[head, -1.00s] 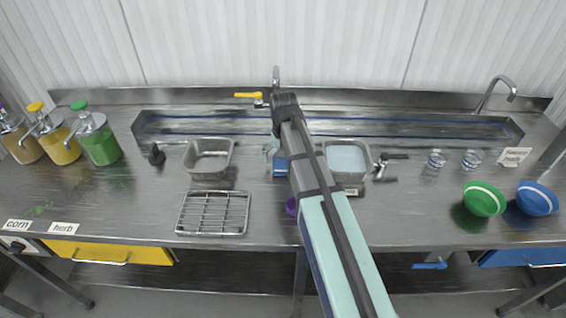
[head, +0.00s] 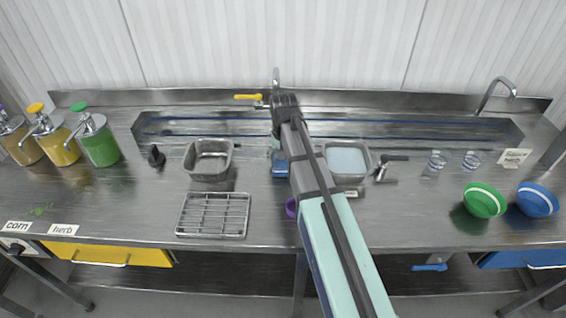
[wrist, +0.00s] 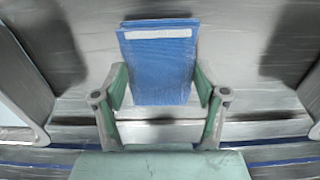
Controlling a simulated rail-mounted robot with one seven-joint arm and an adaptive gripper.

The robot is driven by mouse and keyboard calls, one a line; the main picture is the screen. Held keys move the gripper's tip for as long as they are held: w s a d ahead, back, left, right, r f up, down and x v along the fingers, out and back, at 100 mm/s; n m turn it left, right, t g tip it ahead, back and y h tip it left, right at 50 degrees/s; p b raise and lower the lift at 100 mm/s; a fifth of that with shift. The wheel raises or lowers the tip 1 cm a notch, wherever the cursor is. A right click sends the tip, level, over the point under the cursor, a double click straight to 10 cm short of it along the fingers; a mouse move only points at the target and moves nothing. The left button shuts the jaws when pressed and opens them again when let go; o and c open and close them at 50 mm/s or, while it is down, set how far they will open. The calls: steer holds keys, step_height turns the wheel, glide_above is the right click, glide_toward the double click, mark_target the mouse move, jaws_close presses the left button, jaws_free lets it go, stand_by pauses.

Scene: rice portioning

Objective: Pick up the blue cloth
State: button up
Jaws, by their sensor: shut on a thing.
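The blue cloth (wrist: 158,68) is a folded rectangle with a white strip along one edge. In the wrist view it sits between the two green fingers of my gripper (wrist: 161,84), which are shut on its sides. In the head view the cloth (head: 280,166) shows just left of my arm, over the counter between two metal pans. My arm hides part of it there, and most of my gripper is hidden too. I cannot tell whether the cloth is clear of the counter.
An empty metal pan (head: 187,160) is left of the cloth, and a pan with pale contents (head: 369,160) is right. A wire rack (head: 213,235) lies front left. A purple item (head: 291,207) is partly behind my arm. A sink trough (head: 180,131) runs along the back.

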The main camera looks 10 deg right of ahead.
mark_target(283, 163)
step_height(283, 163, up, 20)
steer(key=b, duration=0.3)
steer(key=shift+f+b, duration=0.15)
steer(key=shift+b, duration=0.2)
stand_by(1.4)
